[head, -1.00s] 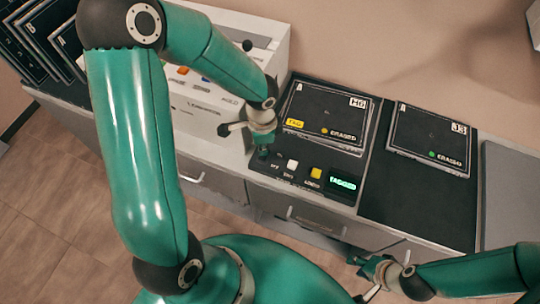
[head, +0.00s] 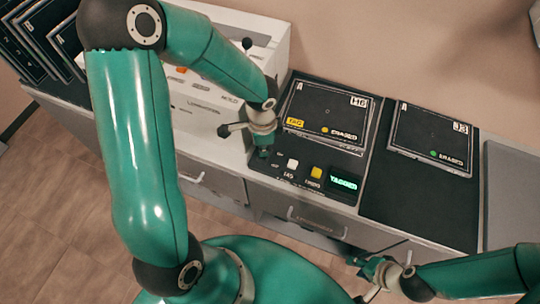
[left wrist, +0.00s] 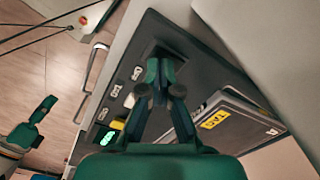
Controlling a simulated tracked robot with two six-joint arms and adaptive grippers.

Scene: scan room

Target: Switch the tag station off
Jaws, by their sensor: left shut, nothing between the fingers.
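The tag station (head: 275,183) is a dark panel on the counter with a white button (head: 292,164), a yellow button (head: 316,172) and a lit green display (head: 343,183) that reads TAGGED. A black case marked H6 (head: 328,113) with a yellow TAG label lies on its back part. My left gripper (head: 262,153) is shut and empty at the panel's left end. In the left wrist view its closed fingertips (left wrist: 160,66) are over a dark square spot on the panel, and they hide what is under them. My right gripper (head: 366,277) is open, low in front of the counter.
A second black case marked J3 (head: 432,136) lies on a dark mat to the right. A white machine (head: 215,100) with a black-knobbed lever stands left of the station, close to my left gripper. Several black cases (head: 40,40) stand at the far left. Drawer handles (head: 318,222) jut from the counter front.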

